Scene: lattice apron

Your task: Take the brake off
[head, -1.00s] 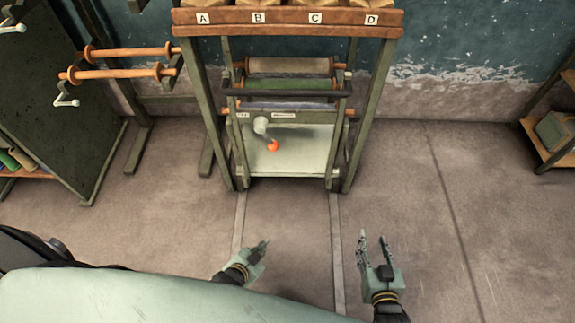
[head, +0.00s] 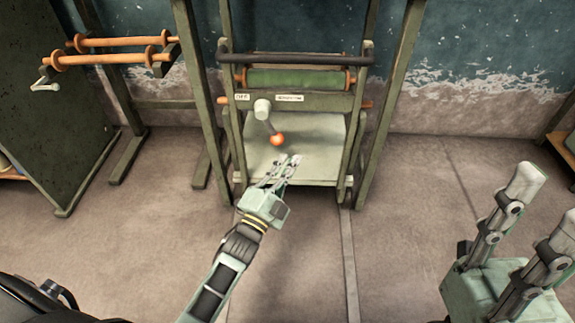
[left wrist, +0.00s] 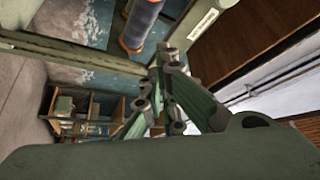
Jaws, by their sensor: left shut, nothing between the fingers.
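The brake lever (head: 268,122) sits on the front of the roller frame, with a pale round hub (head: 262,107) and an orange knob (head: 277,140). It hangs down and slightly right from the hub. A label reading OFF (head: 242,97) is left of the hub; a longer label (head: 290,98), too small to read surely, is to its right. My left gripper (head: 291,161) is shut and empty, its tips just below and right of the knob, apparently apart from it. I cannot make out the lever in the left wrist view. My right gripper (head: 548,208) is open and empty at lower right.
A dark bar (head: 295,59) crosses the frame above a green roller (head: 297,79). A pale sloping panel (head: 320,135) lies behind the knob. Frame posts stand on both sides. A rack with orange rods (head: 110,59) is at left. The floor in front is clear.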

